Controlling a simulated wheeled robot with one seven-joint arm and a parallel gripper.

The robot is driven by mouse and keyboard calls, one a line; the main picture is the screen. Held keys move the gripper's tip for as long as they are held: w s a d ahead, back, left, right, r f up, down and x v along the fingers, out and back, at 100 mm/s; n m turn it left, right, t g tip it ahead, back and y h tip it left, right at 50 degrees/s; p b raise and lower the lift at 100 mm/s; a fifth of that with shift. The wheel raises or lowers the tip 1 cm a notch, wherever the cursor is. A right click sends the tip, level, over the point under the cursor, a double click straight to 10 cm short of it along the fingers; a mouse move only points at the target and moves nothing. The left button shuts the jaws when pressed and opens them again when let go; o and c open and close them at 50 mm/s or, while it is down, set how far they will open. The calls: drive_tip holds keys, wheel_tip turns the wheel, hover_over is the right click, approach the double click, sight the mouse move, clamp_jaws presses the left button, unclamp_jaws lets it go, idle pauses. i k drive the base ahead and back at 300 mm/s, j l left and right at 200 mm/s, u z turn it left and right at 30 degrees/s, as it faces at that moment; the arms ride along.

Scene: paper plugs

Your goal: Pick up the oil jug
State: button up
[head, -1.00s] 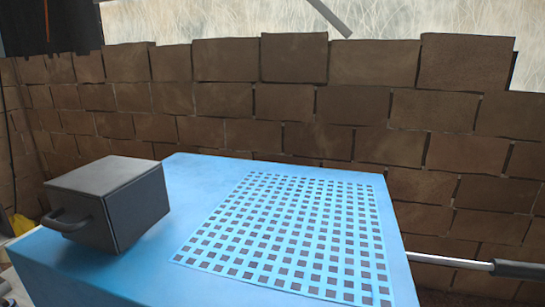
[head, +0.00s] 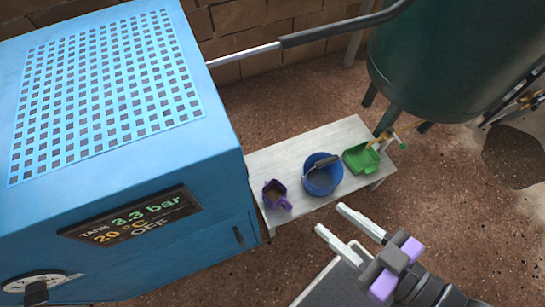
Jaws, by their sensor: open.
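A low pale bench (head: 342,133) stands beside the blue machine. A small purple jug-like container (head: 283,204) sits at its left end, open at the top, with a brownish inside; it looks most like the oil jug, though no label shows. A blue bucket (head: 322,187) with a dark handle grip stands to its right, and a green scoop-like container (head: 354,166) lies further right. My gripper (head: 330,218) is open and empty. In the picture its two pale fingers are below the bucket and right of the purple container, touching neither.
The blue machine (head: 110,195) with a perforated top and a lit display fills the left. A dark green tank (head: 440,60) on legs stands at the back right. A pipe (head: 330,32) crosses above the bench. Brown floor (head: 440,210) is open to the right.

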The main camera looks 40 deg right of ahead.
sight(274, 192)
drive_tip(key=l+u, duration=0.15)
drive_tip(key=l, duration=0.25)
drive_tip(key=k+l+u, duration=0.1)
drive_tip(key=l, duration=0.3)
drive_tip(key=k+l+u, duration=0.15)
drive_tip(key=l, duration=0.25)
